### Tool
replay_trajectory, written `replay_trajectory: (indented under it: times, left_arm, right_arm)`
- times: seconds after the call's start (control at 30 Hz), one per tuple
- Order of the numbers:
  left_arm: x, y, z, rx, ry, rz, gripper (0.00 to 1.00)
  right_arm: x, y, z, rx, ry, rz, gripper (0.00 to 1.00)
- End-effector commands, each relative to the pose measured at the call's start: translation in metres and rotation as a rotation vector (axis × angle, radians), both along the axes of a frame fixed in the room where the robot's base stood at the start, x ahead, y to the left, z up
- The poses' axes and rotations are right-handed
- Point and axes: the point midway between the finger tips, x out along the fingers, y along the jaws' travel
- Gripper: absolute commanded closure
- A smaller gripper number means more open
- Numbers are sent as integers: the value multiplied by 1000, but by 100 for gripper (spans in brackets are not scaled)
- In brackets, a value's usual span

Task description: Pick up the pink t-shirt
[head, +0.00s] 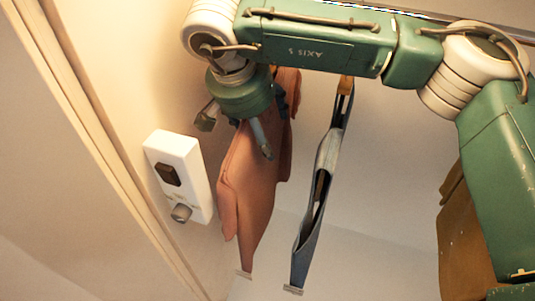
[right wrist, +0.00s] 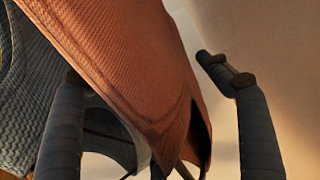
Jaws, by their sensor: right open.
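The pink t-shirt (head: 252,195), a salmon-coloured garment, hangs edge-on near the wall in the head view. My right gripper (head: 235,132) is open at its upper part, and one finger crosses in front of the fabric. My green arm hides part of the shirt's top. In the right wrist view the pink t-shirt (right wrist: 130,65) runs diagonally between the two spread fingers of the right gripper (right wrist: 140,70). I cannot tell whether the fingers touch it. My left gripper is not in view.
A blue-grey garment (head: 325,160) hangs just right of the shirt; it also shows behind the left finger in the wrist view (right wrist: 30,90). A white wall box (head: 178,155) with a dark switch and a knob is close on the left. A pale trim edge (head: 95,130) runs beside it.

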Motion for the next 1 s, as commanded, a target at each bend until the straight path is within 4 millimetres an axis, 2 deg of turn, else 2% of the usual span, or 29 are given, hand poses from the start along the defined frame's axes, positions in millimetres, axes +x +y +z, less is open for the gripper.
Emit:
replay_trajectory:
  times: [0.27, 0.37, 0.6, 0.67, 1.0]
  left_arm:
    - [0, 0, 2, 0, 0, 0, 100]
    - [0, 0, 2, 0, 0, 0, 100]
    - [0, 0, 2, 0, 0, 0, 100]
    - [0, -1, 2, 0, 0, 0, 100]
    - [1, -1, -2, 0, -1, 0, 100]
  right_arm:
    - [1, -1, -6, 2, 0, 2, 24]
    - [1, -1, -5, 1, 1, 1, 40]
    - [1, -1, -5, 1, 1, 1, 87]
    - [2, -1, -5, 2, -1, 1, 96]
    - [2, -1, -1, 1, -3, 0, 97]
